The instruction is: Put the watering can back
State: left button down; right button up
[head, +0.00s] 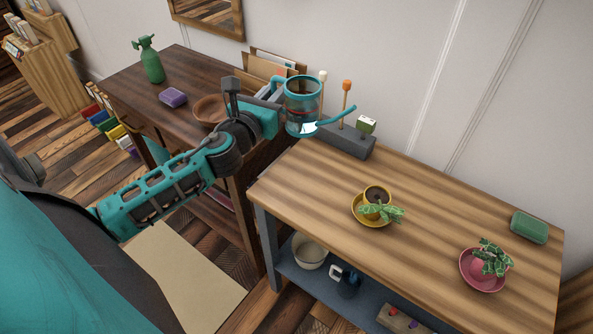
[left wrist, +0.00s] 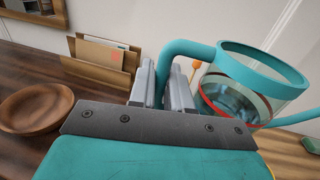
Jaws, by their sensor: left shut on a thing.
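The watering can (head: 301,95) is clear with teal rims, a red band, a teal handle and a long teal spout pointing right in the head view. My left gripper (head: 274,97) is shut on its handle and holds it up near the back left corner of the light wooden bench (head: 300,184). The can also shows in the left wrist view (left wrist: 262,75), its handle (left wrist: 187,46) between the fingers of the gripper (left wrist: 163,84). In the head view the can partly hides a grey tool block (head: 350,143). My right gripper is not in view.
The bench carries a yellow saucer (head: 366,217) with pot and plant, a pink saucer (head: 470,281) with a plant, and a green block (head: 529,227). A darker table holds a wooden bowl (head: 208,110), purple sponge (head: 172,97) and green spray bottle (head: 150,62). The bench's front left is clear.

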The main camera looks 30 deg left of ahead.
pick_arm(q)
notch_tip(320, 180, down, 15)
jog(key=b, duration=0.9)
jog(key=shift+f, duration=0.25)
notch_tip(320, 180, down, 4)
jog(key=b, duration=0.3)
jog(key=shift+f, duration=0.15)
jog(key=shift+f+b, duration=0.15)
jog(key=shift+b, duration=0.25)
jog(key=c, duration=1.1)
grip_release()
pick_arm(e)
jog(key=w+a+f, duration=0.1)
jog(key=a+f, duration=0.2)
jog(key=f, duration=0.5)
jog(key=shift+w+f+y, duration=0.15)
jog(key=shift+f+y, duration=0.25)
